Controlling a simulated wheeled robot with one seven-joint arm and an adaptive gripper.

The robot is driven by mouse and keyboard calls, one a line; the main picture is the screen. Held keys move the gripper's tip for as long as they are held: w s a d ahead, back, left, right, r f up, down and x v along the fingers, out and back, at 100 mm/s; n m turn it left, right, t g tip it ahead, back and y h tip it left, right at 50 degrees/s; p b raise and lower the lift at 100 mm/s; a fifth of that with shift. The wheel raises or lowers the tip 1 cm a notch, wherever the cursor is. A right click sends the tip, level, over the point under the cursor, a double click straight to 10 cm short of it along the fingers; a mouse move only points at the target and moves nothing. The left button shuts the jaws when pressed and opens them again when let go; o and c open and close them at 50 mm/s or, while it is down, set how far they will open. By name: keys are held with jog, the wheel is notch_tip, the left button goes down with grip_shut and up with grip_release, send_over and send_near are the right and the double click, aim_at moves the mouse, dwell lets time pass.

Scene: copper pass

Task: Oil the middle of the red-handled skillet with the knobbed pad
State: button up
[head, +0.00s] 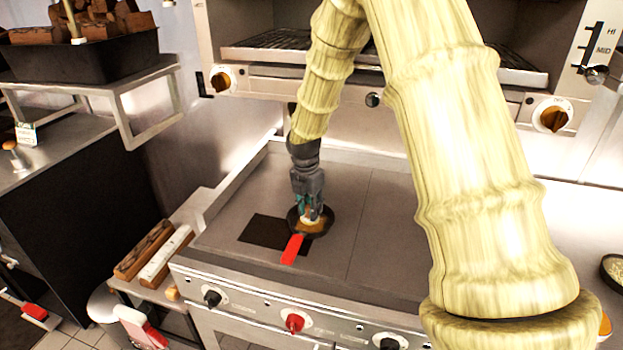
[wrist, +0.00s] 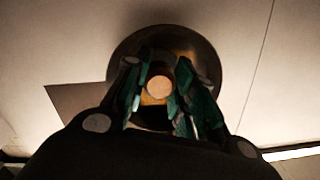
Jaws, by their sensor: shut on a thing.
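The skillet (head: 327,229) is a small dark pan with a red handle (head: 292,249) pointing toward the front of the griddle. It also shows from above in the wrist view (wrist: 205,60). My gripper (head: 311,214) points down over the middle of the skillet. Its fingers are shut on the knobbed pad, whose round pale knob (wrist: 159,87) shows between the fingertips in the wrist view. A yellowish patch lies under the pad inside the pan. I cannot tell whether the pad touches the pan floor.
The skillet sits on a wide flat griddle (head: 390,235), partly over a dark square (head: 262,231). The griddle is otherwise clear. An oven with racks stands behind. Wooden blocks (head: 145,248) lie on a low shelf at the left. A bowl (head: 613,270) stands at the far right.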

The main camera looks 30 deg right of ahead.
jog(key=r, duration=0.1)
jog(key=r+p, duration=0.1)
jog(key=r, duration=0.1)
jog(key=r+p, duration=0.1)
jog(key=shift+s+d+r, duration=0.15)
jog(key=shift+s+d, duration=0.2)
jog(key=shift+w+r+p, duration=0.15)
jog(key=shift+r+p, duration=0.8)
jog(key=shift+p, duration=0.05)
jog(key=shift+r+p, duration=0.7)
jog(key=shift+r, duration=0.2)
jog(key=shift+f, duration=0.1)
